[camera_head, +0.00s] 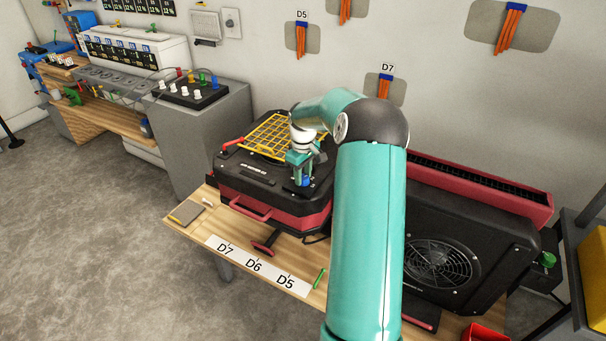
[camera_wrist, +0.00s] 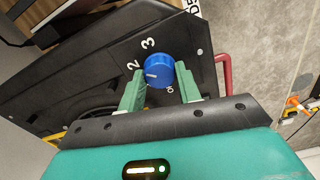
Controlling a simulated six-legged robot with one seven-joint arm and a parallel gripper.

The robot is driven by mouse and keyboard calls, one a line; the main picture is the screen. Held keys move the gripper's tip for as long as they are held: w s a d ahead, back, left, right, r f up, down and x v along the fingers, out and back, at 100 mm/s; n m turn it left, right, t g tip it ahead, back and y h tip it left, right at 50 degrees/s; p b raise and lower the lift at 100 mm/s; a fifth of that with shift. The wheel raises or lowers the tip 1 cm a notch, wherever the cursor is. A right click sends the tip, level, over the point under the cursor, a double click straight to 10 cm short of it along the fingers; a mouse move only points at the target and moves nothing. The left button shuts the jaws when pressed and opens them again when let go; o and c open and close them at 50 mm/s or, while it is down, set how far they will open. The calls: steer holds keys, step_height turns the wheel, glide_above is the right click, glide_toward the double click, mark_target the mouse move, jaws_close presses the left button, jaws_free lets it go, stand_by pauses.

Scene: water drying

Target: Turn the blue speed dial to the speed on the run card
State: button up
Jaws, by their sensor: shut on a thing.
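The blue speed dial (camera_head: 306,181) sits on the top of the black and red machine (camera_head: 232,170), near its front right corner. In the wrist view the dial (camera_wrist: 159,71) has a white pointer line and the marks 2, 3 and a partly hidden word beside it. The pointer faces left, roughly toward the 2. My gripper (camera_wrist: 160,84) has its green fingers on either side of the dial, shut on it. In the head view my gripper (camera_head: 303,172) reaches down onto the dial. I cannot make out a run card with a speed.
A yellow grid (camera_head: 268,134) lies on the machine. A black fan unit (camera_head: 455,245) stands to the right on the same wooden bench. A white strip marked D7, D6, D5 (camera_head: 254,264) and a green pen-like stick (camera_head: 319,278) lie along the front edge.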

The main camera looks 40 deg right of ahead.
mark_target(303, 177)
steer(key=m, duration=0.6)
steer(key=shift+r, duration=0.1)
steer(key=m, duration=0.4)
steer(key=shift+m, duration=0.4)
steer(key=o, duration=1)
steer(key=shift+c, duration=0.2)
step_height(303, 177, up, 14)
stand_by(0.4)
